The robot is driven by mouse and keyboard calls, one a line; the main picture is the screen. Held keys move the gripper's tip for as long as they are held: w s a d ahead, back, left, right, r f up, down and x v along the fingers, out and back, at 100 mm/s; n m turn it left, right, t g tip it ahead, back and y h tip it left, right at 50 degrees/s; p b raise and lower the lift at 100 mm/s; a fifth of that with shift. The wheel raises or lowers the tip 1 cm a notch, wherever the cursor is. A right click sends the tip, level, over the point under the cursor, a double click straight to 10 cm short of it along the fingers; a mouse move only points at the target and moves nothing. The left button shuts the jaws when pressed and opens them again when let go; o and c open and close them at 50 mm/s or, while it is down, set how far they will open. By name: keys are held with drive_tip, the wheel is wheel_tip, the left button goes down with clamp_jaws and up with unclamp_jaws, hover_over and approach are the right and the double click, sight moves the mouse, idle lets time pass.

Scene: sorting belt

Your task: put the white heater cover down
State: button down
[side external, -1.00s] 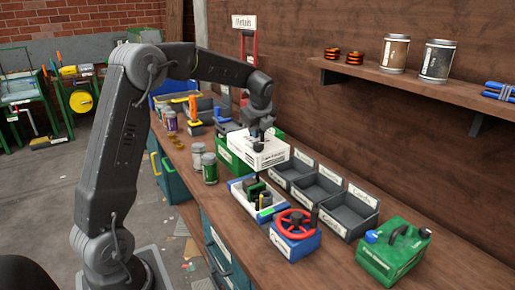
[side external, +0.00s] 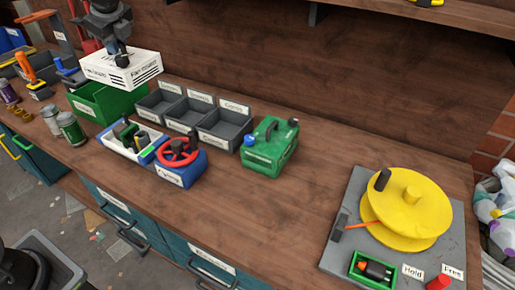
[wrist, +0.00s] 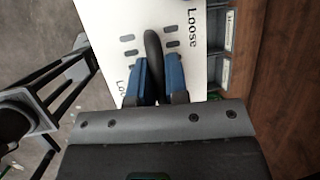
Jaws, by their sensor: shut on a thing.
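The white heater cover (side external: 122,70) is a flat white box with dark slots and lettering. In the side view it is at the upper left, over the back of the green bin (side external: 98,105). I cannot tell whether it touches the bin. My gripper (side external: 122,60) is above it, shut on its dark knob. In the wrist view the cover (wrist: 115,45) lies under my gripper (wrist: 158,72); the blue-padded fingers close on the dark upright knob. The cover's underside is hidden.
Grey labelled trays (side external: 225,130) stand right of the green bin. A blue-white tray (side external: 130,140), a red-wheel valve box (side external: 180,165) and a green can (side external: 270,148) stand nearby. Two jars (side external: 70,128) are at the front left. A yellow reel (side external: 410,215) is at right; bare bench lies between.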

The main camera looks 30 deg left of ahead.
drive_tip(key=s+d, duration=0.3)
drive_tip(key=d, duration=1.5)
drive_tip(key=s+d, duration=0.3)
drive_tip(key=d, duration=1.6)
drive_tip(key=f, duration=2.9)
drive_tip(key=shift+a, duration=0.25)
drive_tip(key=shift+f, duration=0.2)
drive_tip(key=c, duration=1.1)
unclamp_jaws()
drive_tip(key=v, duration=1.2)
drive_tip(key=shift+r, duration=0.2)
